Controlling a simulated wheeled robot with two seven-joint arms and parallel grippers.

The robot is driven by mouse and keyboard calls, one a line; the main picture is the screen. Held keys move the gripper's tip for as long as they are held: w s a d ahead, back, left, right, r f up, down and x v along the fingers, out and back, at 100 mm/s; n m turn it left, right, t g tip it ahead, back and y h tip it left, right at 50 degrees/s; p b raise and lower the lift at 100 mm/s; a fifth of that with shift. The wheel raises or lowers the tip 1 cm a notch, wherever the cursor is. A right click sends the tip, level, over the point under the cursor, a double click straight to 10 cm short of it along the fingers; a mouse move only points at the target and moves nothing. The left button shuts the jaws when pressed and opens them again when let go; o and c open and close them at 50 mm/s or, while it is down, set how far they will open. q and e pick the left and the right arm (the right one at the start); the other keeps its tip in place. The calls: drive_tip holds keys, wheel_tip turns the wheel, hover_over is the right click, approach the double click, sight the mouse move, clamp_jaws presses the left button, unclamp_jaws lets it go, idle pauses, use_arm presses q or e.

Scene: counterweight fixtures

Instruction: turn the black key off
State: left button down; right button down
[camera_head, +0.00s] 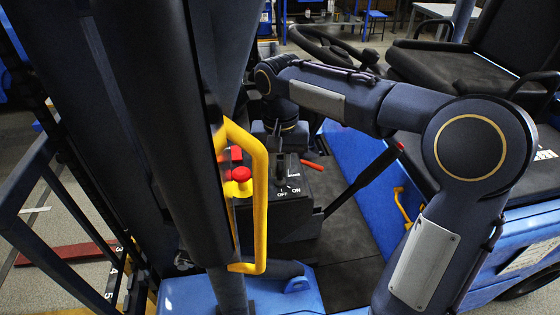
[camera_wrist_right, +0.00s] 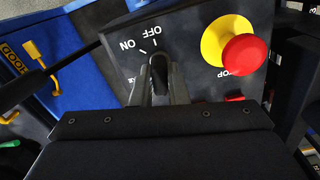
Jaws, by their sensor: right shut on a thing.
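The black key (camera_wrist_right: 159,75) stands on a dark control panel (camera_wrist_right: 197,82) with white ON and OFF marks. In the right wrist view my right gripper (camera_wrist_right: 158,88) has one finger on each side of the key and is shut on it. The key's upper end lies near the OFF tick, but its exact angle is hard to tell. In the head view the right gripper reaches down from above to the panel (camera_head: 292,207), and its fingers partly hide the key. My left gripper is not in view.
A red stop button (camera_wrist_right: 244,54) on a yellow base sits beside the key. A yellow handle (camera_head: 261,205) stands left of the panel. A steering wheel (camera_head: 322,43) and black seat (camera_head: 455,72) are behind. A red-tipped lever (camera_head: 312,164) is close to the panel's right.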

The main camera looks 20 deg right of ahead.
sight(280, 165)
drive_tip(key=shift+n, duration=1.1)
drive_tip(key=c, duration=1.4)
unclamp_jaws()
drive_tip(key=shift+c, duration=0.2)
wheel_tip(280, 165, up, 8)
drive_tip(key=shift+f, duration=0.1)
